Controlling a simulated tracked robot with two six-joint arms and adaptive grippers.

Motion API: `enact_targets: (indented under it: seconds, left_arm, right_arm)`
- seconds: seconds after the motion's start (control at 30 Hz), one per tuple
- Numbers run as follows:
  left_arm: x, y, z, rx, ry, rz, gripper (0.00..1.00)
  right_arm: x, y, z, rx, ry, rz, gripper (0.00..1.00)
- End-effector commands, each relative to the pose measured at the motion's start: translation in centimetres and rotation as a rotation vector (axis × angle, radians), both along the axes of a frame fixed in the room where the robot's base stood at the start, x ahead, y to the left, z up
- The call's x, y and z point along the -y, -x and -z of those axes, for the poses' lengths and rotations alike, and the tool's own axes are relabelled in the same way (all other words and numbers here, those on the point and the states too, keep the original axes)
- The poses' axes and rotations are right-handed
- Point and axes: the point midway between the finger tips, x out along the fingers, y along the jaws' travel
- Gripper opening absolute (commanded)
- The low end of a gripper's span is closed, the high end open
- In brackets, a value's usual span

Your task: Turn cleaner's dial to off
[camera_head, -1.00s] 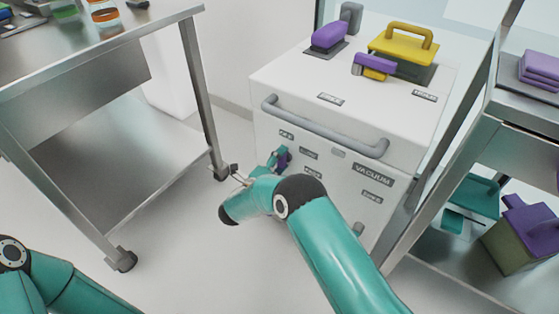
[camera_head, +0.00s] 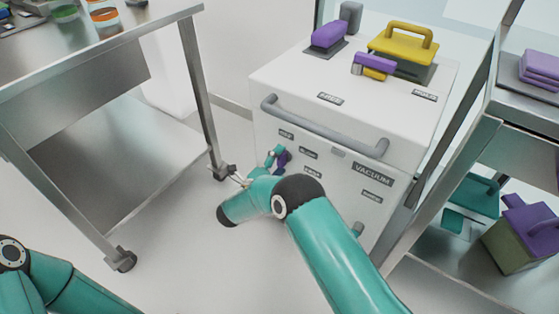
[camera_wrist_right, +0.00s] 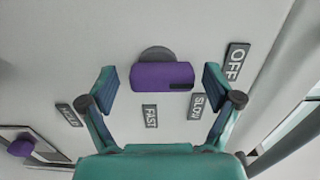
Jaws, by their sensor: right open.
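The cleaner (camera_head: 300,95) is a white cabinet with a grey handle bar and a VACUUM label. Its purple dial (camera_wrist_right: 162,76) shows in the right wrist view as a bar on a grey round base, with a dark mark at its right end. Labels OFF (camera_wrist_right: 236,62), SLOW (camera_wrist_right: 196,106), FAST (camera_wrist_right: 150,116) and HOLD (camera_wrist_right: 70,115) stand around it. My right gripper (camera_wrist_right: 159,74) is open, one finger on each side of the dial with gaps between. In the head view the dial (camera_head: 284,160) is partly hidden by this gripper (camera_head: 273,158). My left gripper is out of view.
A steel table (camera_head: 120,40) stands at the left, one leg close to my right arm. A steel shelf (camera_head: 500,130) with purple and green items stands at the right. A second purple knob (camera_wrist_right: 20,148) shows at the wrist view's left edge.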

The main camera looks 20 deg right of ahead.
Motion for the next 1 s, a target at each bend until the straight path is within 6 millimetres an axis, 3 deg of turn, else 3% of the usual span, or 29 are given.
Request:
enact_targets:
  seconds: [0.6, 1.0]
  left_arm:
    - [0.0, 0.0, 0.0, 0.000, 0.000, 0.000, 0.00]
    - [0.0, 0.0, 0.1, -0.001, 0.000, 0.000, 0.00]
  right_arm:
    - [-8.3, 6.4, 0.1, -0.002, 0.001, -0.004, 0.90]
    - [-9.1, 7.1, 0.1, -0.001, 0.001, -0.001, 0.90]
